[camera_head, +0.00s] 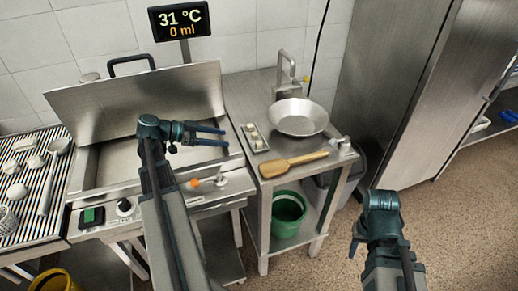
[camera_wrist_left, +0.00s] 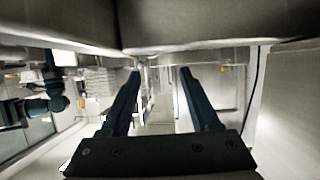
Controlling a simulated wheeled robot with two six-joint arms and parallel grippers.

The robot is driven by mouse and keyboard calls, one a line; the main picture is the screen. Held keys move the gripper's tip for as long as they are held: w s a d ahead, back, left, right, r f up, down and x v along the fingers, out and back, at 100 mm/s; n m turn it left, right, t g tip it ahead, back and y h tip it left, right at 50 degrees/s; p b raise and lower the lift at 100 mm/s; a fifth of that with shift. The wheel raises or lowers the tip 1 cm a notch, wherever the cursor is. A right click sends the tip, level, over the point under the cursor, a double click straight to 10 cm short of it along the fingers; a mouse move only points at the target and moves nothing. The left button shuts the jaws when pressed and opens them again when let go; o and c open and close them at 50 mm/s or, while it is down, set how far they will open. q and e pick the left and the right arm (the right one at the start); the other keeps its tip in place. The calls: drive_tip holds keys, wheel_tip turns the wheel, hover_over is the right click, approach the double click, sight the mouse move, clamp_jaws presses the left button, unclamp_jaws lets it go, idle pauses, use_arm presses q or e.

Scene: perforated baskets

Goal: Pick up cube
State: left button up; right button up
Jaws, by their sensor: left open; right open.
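My left gripper (camera_head: 224,136) is open and empty, with its fingers pointing right above the right part of the steel fryer-like basin (camera_head: 120,158). In the left wrist view its two dark fingers (camera_wrist_left: 160,78) stand apart with nothing between them. My right gripper (camera_head: 380,238) is open at the lower right, over the floor; its fingers show only in part. A small tray (camera_head: 246,141) with several small pale pieces lies on the steel side table, to the right of my left gripper. I cannot tell whether any piece is the cube.
A steel bowl (camera_head: 299,118), a faucet (camera_head: 286,72) and a wooden paddle (camera_head: 292,164) are on the side table (camera_head: 240,100). A green bucket (camera_head: 288,214) stands below it. Utensils lie on a striped rack (camera_head: 60,195) at left. The floor at right is clear.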

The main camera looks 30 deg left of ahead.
use_arm(q)
drive_tip(key=b, duration=0.3)
approach(258, 143)
drive_tip(key=x, duration=0.3)
drive_tip(key=shift+a+f, duration=0.1)
drive_tip(key=b+x, duration=0.2)
drive_tip(key=x, duration=0.4)
drive_tip(key=shift+w, duration=0.1)
clamp_jaws()
